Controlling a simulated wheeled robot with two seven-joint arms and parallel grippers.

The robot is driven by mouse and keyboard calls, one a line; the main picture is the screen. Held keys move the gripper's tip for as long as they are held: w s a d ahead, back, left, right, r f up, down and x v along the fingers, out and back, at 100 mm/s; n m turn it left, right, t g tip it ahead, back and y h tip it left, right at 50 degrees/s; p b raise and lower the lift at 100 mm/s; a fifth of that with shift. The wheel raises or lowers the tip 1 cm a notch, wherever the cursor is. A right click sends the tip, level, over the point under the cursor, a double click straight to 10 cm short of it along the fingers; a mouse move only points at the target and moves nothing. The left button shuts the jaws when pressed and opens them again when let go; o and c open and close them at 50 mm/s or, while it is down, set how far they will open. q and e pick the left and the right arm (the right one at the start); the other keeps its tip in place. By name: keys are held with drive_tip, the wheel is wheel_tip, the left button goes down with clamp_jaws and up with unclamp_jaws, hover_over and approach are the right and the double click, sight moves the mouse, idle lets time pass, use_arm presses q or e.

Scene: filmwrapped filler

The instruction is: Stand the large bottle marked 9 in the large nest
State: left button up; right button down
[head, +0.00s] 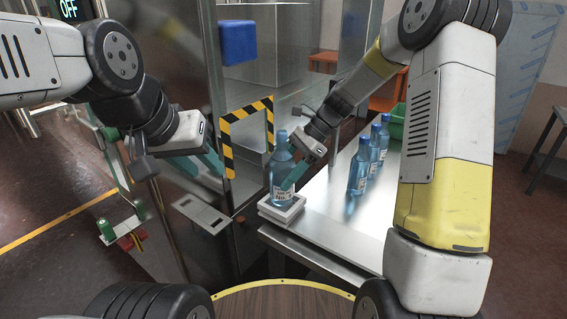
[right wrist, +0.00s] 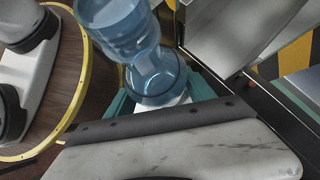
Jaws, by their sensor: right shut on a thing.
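A large translucent blue bottle (head: 281,158) with a white label stands upright at the near left corner of the steel table. The number on its label is too small to read. My right gripper (head: 289,178) is shut on it. The bottle also shows between the teal fingers in the right wrist view (right wrist: 158,75). Its base is at a white square block (head: 283,210); whether it touches cannot be told. Any recess in the block is hidden. My left gripper (head: 196,163) is empty, its teal fingers apart, in front of the steel machine.
Several more blue bottles (head: 359,172) stand in a row on the steel table (head: 335,215), with a green bin (head: 397,121) behind. A yellow-black striped frame (head: 228,150) edges the machine opening. A plate (head: 202,213) juts out below it.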

drive_tip(key=shift+f, duration=1)
drive_tip(key=shift+c, duration=1.3)
unclamp_jaws()
drive_tip(key=v, duration=0.8)
drive_tip(key=shift+f, duration=0.1)
